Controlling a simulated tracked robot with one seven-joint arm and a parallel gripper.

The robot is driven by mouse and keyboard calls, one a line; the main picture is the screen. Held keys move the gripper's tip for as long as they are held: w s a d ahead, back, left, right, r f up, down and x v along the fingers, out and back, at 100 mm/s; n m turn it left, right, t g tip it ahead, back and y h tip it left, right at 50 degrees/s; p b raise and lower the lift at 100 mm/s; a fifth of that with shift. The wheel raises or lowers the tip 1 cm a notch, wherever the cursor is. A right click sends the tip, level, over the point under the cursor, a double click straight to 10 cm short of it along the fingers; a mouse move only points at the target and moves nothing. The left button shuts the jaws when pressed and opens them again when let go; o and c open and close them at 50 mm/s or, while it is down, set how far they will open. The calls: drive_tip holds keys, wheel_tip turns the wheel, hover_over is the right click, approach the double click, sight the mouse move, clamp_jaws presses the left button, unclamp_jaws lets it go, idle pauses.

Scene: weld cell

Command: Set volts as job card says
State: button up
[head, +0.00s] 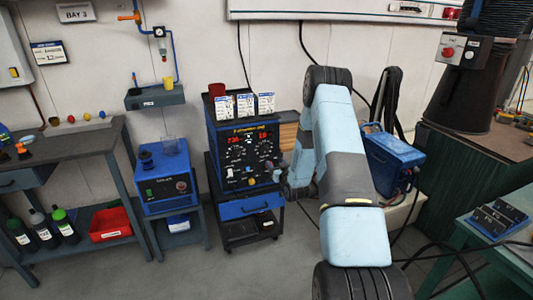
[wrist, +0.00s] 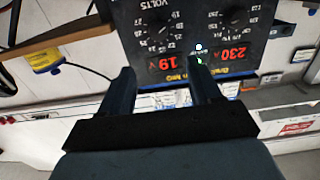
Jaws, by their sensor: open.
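The welding machine (head: 243,145) is a black and blue box on a cart, with two red displays on its front. In the wrist view, upside down, its panel (wrist: 190,45) shows a red 19 V display (wrist: 174,62) and a 230 A display (wrist: 234,54). The dial marked VOLTS (wrist: 160,28) has a dark knob and white scale numbers; its pointer setting is too blurred to tell. My gripper (wrist: 160,72) is open and empty, apart from the dial, its fingertips near the display edge. The job card (head: 51,52) hangs on the left wall; its figures are too small to read surely.
White cards (head: 244,104) and a red cup (head: 216,90) stand on the machine. A blue unit (head: 166,180) stands left of it, and another blue case (head: 393,160) right. A bench (head: 60,150) is at left. Cables lie on the floor at right.

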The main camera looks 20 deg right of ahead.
sight(266, 150)
drive_tip(key=w, duration=1.3)
drive_tip(key=shift+w+f, duration=0.3)
drive_tip(key=shift+f, duration=0.05)
drive_tip(key=c, duration=1)
